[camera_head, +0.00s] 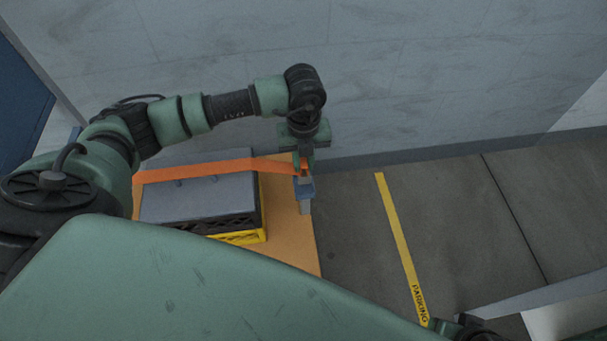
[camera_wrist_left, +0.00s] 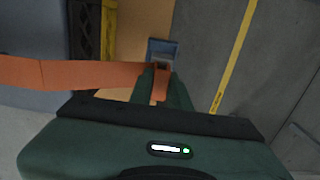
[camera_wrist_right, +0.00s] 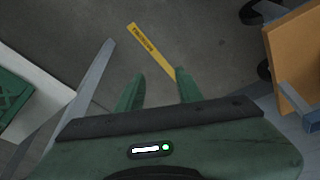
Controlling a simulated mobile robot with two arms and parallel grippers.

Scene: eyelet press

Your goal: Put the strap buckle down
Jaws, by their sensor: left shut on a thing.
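An orange strap (camera_head: 215,168) runs across a grey lidded box (camera_head: 200,198) to my left gripper (camera_head: 304,166). My left gripper is shut on the strap's end, where the buckle (camera_wrist_left: 161,67) is mostly hidden between the fingers. A blue-grey fitting (camera_head: 304,188) lies just beyond the fingertips at the right edge of the orange-tan board; it also shows in the left wrist view (camera_wrist_left: 163,46). I cannot tell whether the buckle touches it. In the right wrist view my right gripper (camera_wrist_right: 158,84) is open and empty, above the floor.
The grey box sits over a black and yellow crate (camera_head: 240,237) on the orange-tan board (camera_head: 292,250). A pale wall (camera_head: 430,70) stands behind. Dark floor with a yellow PARKING stripe (camera_head: 398,245) is clear to the right. A wheel (camera_wrist_right: 250,12) shows near the board in the right wrist view.

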